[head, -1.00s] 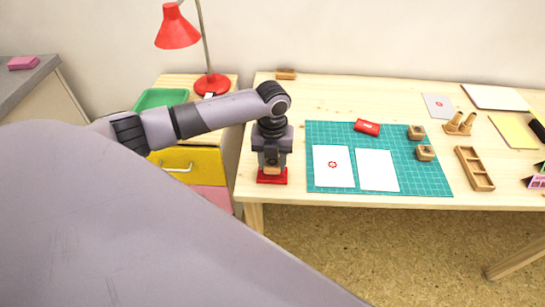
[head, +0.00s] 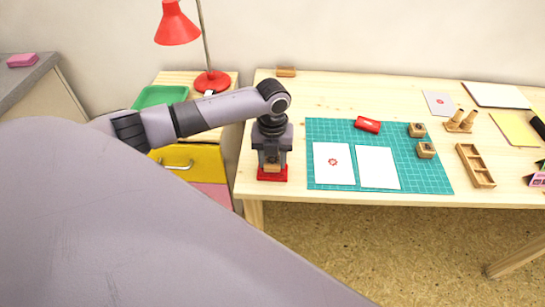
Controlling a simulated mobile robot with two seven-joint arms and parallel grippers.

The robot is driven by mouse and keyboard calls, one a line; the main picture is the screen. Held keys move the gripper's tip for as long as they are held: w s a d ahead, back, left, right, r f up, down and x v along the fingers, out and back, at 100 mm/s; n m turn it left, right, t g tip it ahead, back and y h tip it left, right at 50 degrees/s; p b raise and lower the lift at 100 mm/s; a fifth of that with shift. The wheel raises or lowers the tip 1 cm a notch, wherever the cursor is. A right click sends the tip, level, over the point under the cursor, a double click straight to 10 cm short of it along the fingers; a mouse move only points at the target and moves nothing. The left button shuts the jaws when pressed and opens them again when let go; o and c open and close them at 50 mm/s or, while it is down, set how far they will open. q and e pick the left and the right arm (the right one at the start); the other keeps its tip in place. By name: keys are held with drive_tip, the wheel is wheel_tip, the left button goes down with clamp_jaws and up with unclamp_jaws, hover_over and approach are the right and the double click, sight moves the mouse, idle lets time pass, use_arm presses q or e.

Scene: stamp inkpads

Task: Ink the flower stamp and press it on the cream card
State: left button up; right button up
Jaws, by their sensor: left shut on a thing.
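My left gripper (head: 272,160) points down at the front left of the table, shut on a small wooden stamp (head: 271,168). The stamp is right over or on a red inkpad (head: 281,177); whether it touches the ink I cannot tell. The stamp's face is hidden. Two pale cards lie on the teal cutting mat: the left card (head: 332,175) bears a small red flower print, the right card (head: 377,169) is blank. Which one is called cream I cannot tell. Two wooden block stamps, an upper one (head: 417,130) and a lower one (head: 426,150), stand at the mat's right. My right gripper is out of view.
The teal mat (head: 428,181) covers the middle of the table. A red case (head: 367,124) lies at its top edge. A wooden compartment tray (head: 475,166) and a wooden holder (head: 460,121) stand right of it. A red lamp (head: 212,81) stands at the left.

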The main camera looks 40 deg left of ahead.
sight(272, 159)
use_arm(q)
drive_tip(key=shift+f, duration=0.4)
drive_tip(key=shift+s+f, duration=0.1)
drive_tip(key=shift+f, duration=0.05)
idle(1.9)
drive_tip(key=shift+p, duration=0.3)
drive_tip(key=shift+r+p, duration=0.7)
drive_tip(key=shift+r+p, duration=0.4)
drive_tip(key=shift+r, duration=2.35)
drive_tip(key=shift+d, duration=0.1)
